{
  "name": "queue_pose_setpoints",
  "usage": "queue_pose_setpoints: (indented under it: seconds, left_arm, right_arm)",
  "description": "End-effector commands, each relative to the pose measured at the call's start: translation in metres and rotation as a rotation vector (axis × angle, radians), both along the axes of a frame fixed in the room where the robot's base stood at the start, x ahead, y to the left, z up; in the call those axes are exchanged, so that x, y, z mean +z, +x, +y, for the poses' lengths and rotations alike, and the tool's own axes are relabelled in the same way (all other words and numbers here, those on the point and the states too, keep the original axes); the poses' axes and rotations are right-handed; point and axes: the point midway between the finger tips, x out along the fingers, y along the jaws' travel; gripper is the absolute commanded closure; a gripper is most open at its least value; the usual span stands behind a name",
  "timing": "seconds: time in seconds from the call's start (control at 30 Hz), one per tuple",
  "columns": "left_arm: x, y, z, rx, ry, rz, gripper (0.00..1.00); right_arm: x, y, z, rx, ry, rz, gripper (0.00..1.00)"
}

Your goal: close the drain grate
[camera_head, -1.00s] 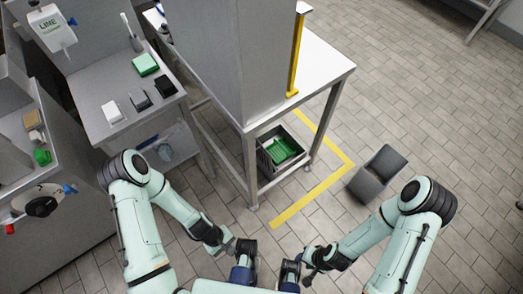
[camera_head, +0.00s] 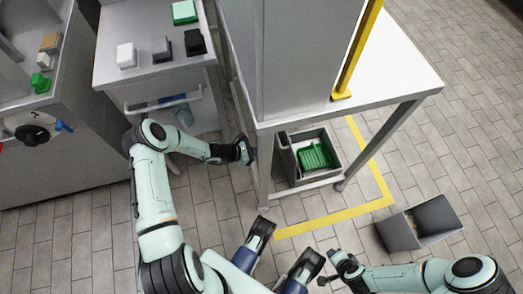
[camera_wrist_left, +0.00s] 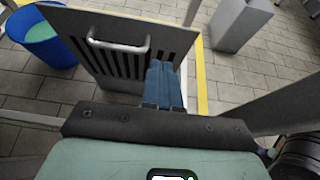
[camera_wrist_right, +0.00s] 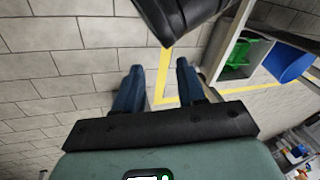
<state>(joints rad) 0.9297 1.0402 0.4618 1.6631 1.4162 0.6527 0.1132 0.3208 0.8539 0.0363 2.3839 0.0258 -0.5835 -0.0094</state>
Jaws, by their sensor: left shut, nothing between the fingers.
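The drain grate is a dark grey slotted panel with a metal bar handle, standing raised in the left wrist view (camera_wrist_left: 104,58). In the head view it appears as an upright panel (camera_head: 287,160) at the left side of the open grey box under the table. A green slotted piece (camera_head: 315,156) lies inside that box. My left gripper (camera_head: 247,152) is shut and empty beside the table leg, left of the grate. Its fingers show in front of the panel, right of the handle; contact is unclear. My right gripper (camera_wrist_right: 160,80) is open and empty, low at the front.
The table leg (camera_head: 264,170) stands between my left gripper and the box. Yellow tape (camera_head: 340,215) borders the floor there. A grey bin (camera_head: 420,225) stands at the right. A blue bucket (camera_wrist_left: 40,40) is left of the grate. Tiled floor between is clear.

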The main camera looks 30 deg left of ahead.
Motion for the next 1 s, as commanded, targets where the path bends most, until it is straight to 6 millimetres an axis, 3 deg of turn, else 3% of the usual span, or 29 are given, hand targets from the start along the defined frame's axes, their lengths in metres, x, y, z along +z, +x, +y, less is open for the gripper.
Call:
queue_pose_setpoints:
  seconds: [0.17,0.27,0.43,1.0]
  left_arm:
    - [-0.021,0.027,-0.027,-0.005,-0.003,0.000,1.00]
    - [-0.029,0.041,-0.038,-0.003,-0.003,0.000,1.00]
    - [-0.025,0.059,-0.054,-0.002,-0.001,-0.001,1.00]
    - [-0.022,0.069,-0.063,-0.002,0.001,0.001,1.00]
  right_arm:
    - [-0.016,0.015,-0.010,-0.019,-0.022,-0.036,0.60]
    - [-0.030,-0.002,-0.011,-0.018,-0.017,0.019,0.60]
    - [-0.041,-0.015,-0.013,-0.020,-0.016,0.065,0.60]
    - [-0.046,-0.024,-0.014,-0.021,-0.014,0.093,0.60]
